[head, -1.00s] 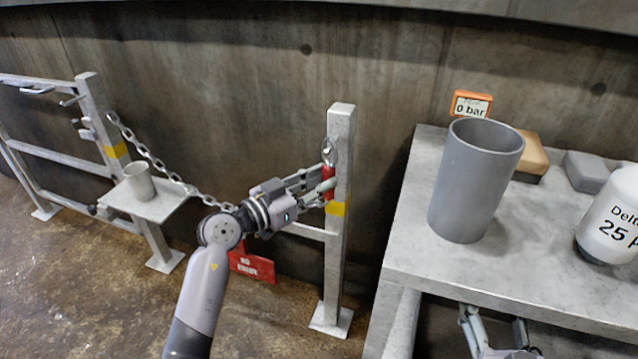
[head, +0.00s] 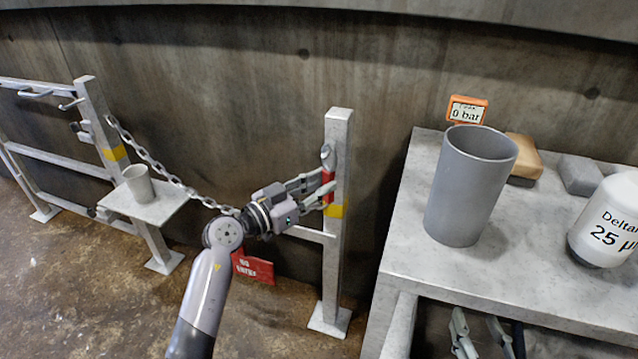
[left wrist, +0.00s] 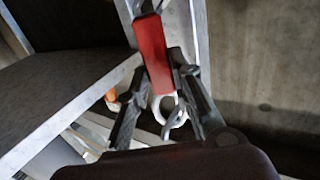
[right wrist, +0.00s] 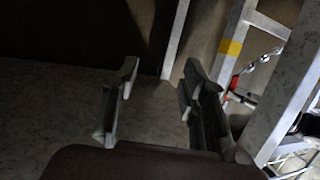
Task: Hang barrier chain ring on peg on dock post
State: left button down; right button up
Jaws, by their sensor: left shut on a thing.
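The dock post (head: 338,240) is a pale upright with a yellow band. My left gripper (head: 322,189) is shut on the chain's red grip (head: 328,184) beside the upper post. The left wrist view also shows this red grip (left wrist: 153,52) between the fingers. A metal ring end (head: 327,157) shows above the grip, close against the post. I cannot tell whether it is around the peg, which is not clearly seen. The barrier chain (head: 160,168) sags from the left post to behind my left arm. My right gripper (right wrist: 155,85) is open and empty, low by the bench.
A red sign (head: 253,268) hangs below the chain. A small shelf (head: 165,208) on the left post holds a cup (head: 138,184). The bench (head: 425,262) at right carries a grey cylinder (head: 465,190), a white container (head: 607,225) and blocks. Open floor lies at left.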

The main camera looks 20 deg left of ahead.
pick_arm(q)
jog(key=shift+w+f+p, duration=0.1)
jog(key=shift+p, duration=0.4)
pick_arm(e)
jog(key=shift+s+d+f+g+h, duration=0.2)
jog(key=shift+s+f+g, duration=0.25)
jog(key=shift+f, duration=0.3)
jog(key=shift+s+d+f+g+h, duration=0.15)
jog(key=shift+s+d+f+g, duration=0.2)
jog(key=shift+f, duration=0.35)
jog(key=shift+s+d+f+g+h, duration=0.15)
jog(key=shift+s+f+g, duration=0.3)
jog(key=shift+f, duration=0.3)
pick_arm(q)
jog(key=c, duration=1.3)
grip_release()
jog(key=shift+f, duration=0.1)
